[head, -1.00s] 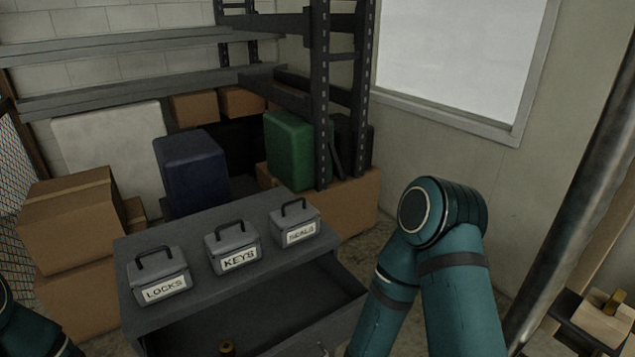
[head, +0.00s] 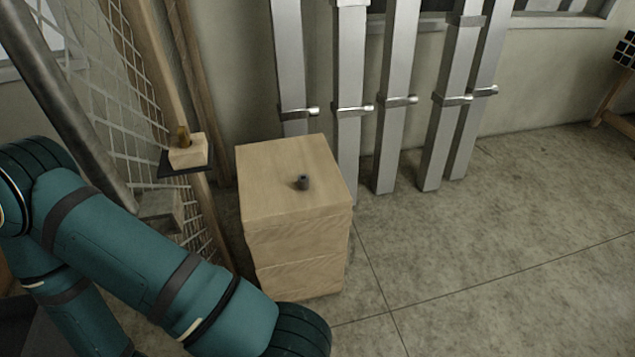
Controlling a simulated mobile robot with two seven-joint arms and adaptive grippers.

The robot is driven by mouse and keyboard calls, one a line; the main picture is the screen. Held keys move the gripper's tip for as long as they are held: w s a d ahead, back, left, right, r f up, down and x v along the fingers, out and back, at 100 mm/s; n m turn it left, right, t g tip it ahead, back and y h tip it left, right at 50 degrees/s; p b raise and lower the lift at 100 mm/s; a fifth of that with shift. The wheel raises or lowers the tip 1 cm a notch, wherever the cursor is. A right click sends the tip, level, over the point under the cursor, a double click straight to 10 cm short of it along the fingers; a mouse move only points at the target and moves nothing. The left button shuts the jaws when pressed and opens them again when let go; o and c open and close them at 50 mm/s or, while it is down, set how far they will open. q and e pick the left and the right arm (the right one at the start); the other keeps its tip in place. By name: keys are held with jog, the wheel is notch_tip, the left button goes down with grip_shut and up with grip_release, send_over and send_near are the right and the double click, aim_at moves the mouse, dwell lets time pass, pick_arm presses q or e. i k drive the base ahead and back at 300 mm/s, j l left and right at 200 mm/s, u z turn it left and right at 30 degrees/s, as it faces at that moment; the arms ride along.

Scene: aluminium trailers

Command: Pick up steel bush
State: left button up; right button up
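A small dark grey cylinder, which looks like the steel bush (head: 302,183), stands on top of a light wooden block stand (head: 290,215) in the middle of the head view. Nothing touches it but the wood under it. One of my teal arms comes in from the left and runs across the lower left, in front of the stand's lower left side. Its gripper is out of the picture. My other gripper is also out of view.
A small dark shelf (head: 185,170) at the left holds a wooden block (head: 188,152) with a brass-coloured piece in it. A wire mesh panel (head: 120,95) stands beside it. Several metal posts (head: 400,90) lean against the wall behind. Concrete floor (head: 500,250) is clear at the right.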

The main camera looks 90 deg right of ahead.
aim_at(303, 180)
jog(key=k+z, duration=0.1)
jog(key=z, duration=0.25)
jog(key=k+z, duration=0.1)
jog(key=z, duration=0.55)
jog(key=l+z, duration=0.1)
jog(key=z, duration=0.4)
jog(key=l+z, duration=0.15)
jog(key=z, duration=0.3)
jog(key=l+z, duration=0.15)
jog(key=z, duration=0.35)
jog(key=i+l, duration=0.1)
